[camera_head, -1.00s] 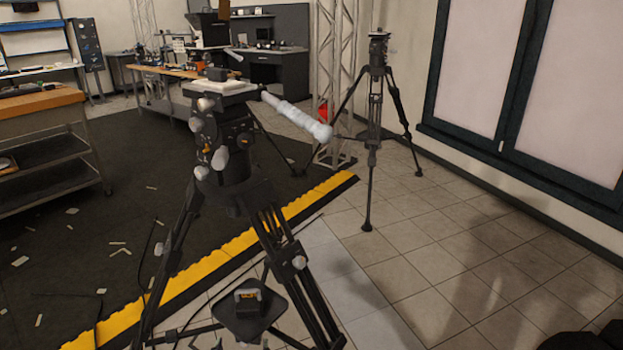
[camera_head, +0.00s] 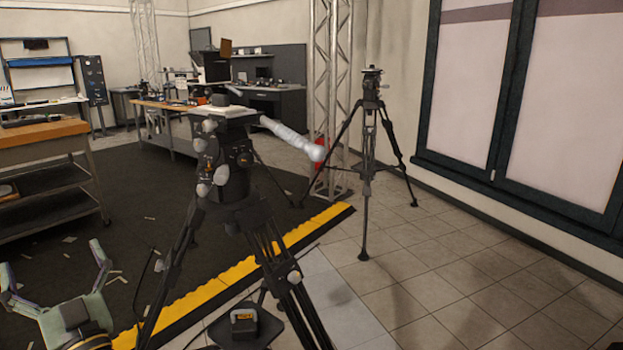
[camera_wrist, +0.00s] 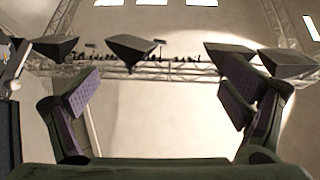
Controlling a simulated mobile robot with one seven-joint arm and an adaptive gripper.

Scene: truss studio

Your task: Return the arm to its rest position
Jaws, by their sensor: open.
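My gripper (camera_head: 54,272) is at the lower left of the head view, its two fingers spread apart and pointing up. Nothing is between them. In the wrist view my gripper (camera_wrist: 160,108) also shows open, with purple pads facing each other. Beyond the fingers the wrist view shows the ceiling truss (camera_wrist: 165,72) with several dark hanging lamps (camera_wrist: 132,48). The rest of my arm is mostly out of the head view.
A large black tripod (camera_head: 235,180) with a pale handle stands close in front, right of my gripper. A second tripod (camera_head: 368,150) stands farther back near the window. A wooden-topped cart (camera_head: 45,140) is at the left. Tiled floor (camera_head: 450,290) is open at the right.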

